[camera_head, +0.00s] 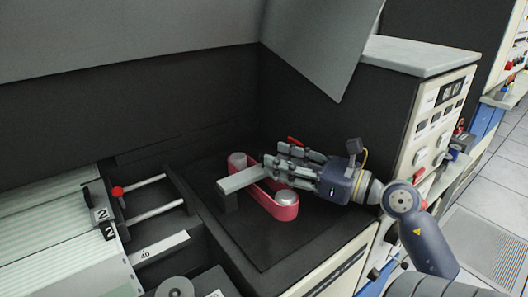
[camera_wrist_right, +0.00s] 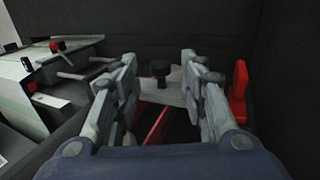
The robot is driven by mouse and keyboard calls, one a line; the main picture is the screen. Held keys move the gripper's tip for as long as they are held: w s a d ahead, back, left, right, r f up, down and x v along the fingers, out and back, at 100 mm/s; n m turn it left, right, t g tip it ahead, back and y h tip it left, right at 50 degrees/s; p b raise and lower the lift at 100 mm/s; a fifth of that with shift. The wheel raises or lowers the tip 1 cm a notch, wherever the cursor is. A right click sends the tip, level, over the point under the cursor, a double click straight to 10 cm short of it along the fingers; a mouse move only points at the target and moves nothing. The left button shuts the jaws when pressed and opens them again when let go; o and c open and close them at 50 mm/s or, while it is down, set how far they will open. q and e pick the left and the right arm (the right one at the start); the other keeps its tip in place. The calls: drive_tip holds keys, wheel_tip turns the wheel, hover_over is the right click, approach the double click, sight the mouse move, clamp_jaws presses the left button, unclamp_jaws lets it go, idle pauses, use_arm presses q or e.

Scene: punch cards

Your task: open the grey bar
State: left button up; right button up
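The grey bar (camera_head: 240,180) is a flat, light grey bar lying across a red belt loop (camera_head: 270,200) in a dark recess of the machine. Its left end bends down to a dark block. My right gripper (camera_head: 270,168) reaches in from the right at the bar's right end, which its fingers partly hide. In the right wrist view the fingers (camera_wrist_right: 160,90) stand apart, with the grey bar (camera_wrist_right: 158,96) showing between and beyond their tips. Whether a finger touches the bar I cannot tell. My left gripper is not in view.
Silver rollers (camera_head: 286,198) carry the belt. A red lever (camera_head: 295,141) stands behind my fingers; a red part also shows right of them in the wrist view (camera_wrist_right: 238,92). A dark wall closes the back, a control panel (camera_head: 435,120) the right. Rods with a red knob (camera_head: 117,191) lie left.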

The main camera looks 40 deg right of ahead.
sight(263, 154)
drive_tip(key=shift+p+x, duration=0.55)
drive_tip(key=shift+x, duration=1.8)
drive_tip(key=shift+c, duration=0.5)
clamp_jaws()
drive_tip(key=shift+w, duration=0.15)
